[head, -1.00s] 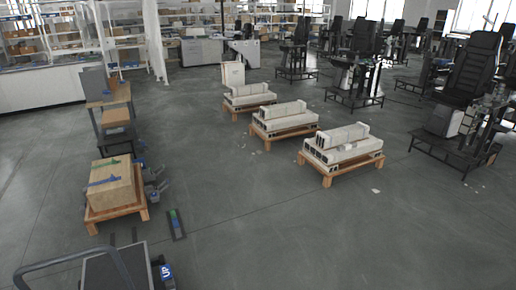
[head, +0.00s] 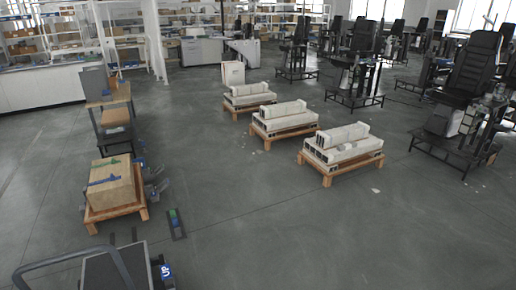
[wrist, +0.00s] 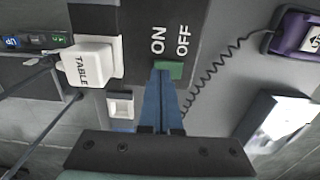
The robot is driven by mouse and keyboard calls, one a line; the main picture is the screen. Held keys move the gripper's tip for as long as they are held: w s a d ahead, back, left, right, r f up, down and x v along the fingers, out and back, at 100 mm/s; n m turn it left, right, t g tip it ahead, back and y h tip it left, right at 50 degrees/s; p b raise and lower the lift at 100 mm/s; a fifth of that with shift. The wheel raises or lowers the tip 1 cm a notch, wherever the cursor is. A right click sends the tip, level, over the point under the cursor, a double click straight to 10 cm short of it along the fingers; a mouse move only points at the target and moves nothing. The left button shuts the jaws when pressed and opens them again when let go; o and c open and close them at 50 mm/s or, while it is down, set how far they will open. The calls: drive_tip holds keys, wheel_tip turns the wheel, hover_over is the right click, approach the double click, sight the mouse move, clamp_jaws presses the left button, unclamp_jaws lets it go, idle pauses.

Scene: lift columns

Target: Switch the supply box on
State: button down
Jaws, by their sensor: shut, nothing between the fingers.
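The supply box (wrist: 210,15) shows in the wrist view as a dark panel marked ON and OFF. Its green switch (wrist: 174,69) sits below these words. My gripper (wrist: 161,72) is shut and empty, its blue fingers together. The fingertips overlap the left part of the switch in the picture; I cannot tell whether they touch it. They also hide part of it, and which way it is tipped is unclear. A white plug marked TABLE (wrist: 88,66) sits left of the switch. My gripper does not show in the head view.
In the wrist view a coiled black cord (wrist: 215,68) runs right toward a purple handset (wrist: 290,35). A white socket (wrist: 120,105) lies left of my fingers. In the head view, pallets with white blocks (head: 340,145) and a boxed pallet (head: 112,190) stand on open grey floor.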

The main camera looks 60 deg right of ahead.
drive_tip(key=shift+f+b, duration=0.35)
drive_tip(key=shift+f, duration=0.2)
wheel_tip(320, 180, up, 7)
drive_tip(key=p, duration=0.7)
drive_tip(key=shift+p, duration=0.4)
idle(0.4)
